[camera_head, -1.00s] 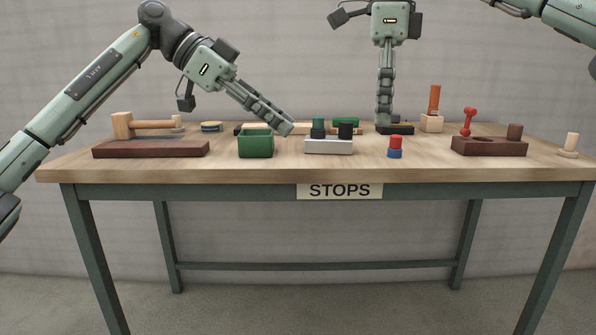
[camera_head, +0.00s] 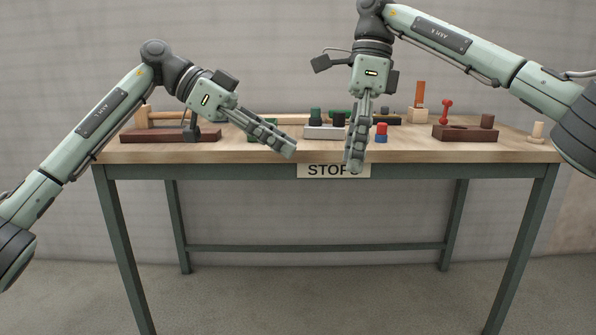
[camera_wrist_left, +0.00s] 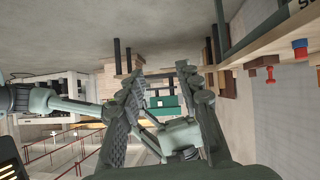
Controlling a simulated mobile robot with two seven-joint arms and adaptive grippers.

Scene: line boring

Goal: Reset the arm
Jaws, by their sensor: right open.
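My left gripper (camera_head: 290,148) reaches in from the left, pointing down to the right, in front of the bench's front part. In the left wrist view its two fingers (camera_wrist_left: 163,85) are spread apart with nothing between them. My right gripper (camera_head: 356,165) hangs fingers down, in front of the bench's front edge and partly over the STOPS label (camera_head: 322,171). It is open, and I see nothing held in it. Both grippers look clear of the bench top.
The wooden bench (camera_head: 220,156) carries a dark red board (camera_head: 150,136), a white block (camera_head: 318,132) with cylinders, a red and blue piece (camera_head: 381,133), a brown block (camera_head: 465,134) and a peg on a disc (camera_head: 537,132).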

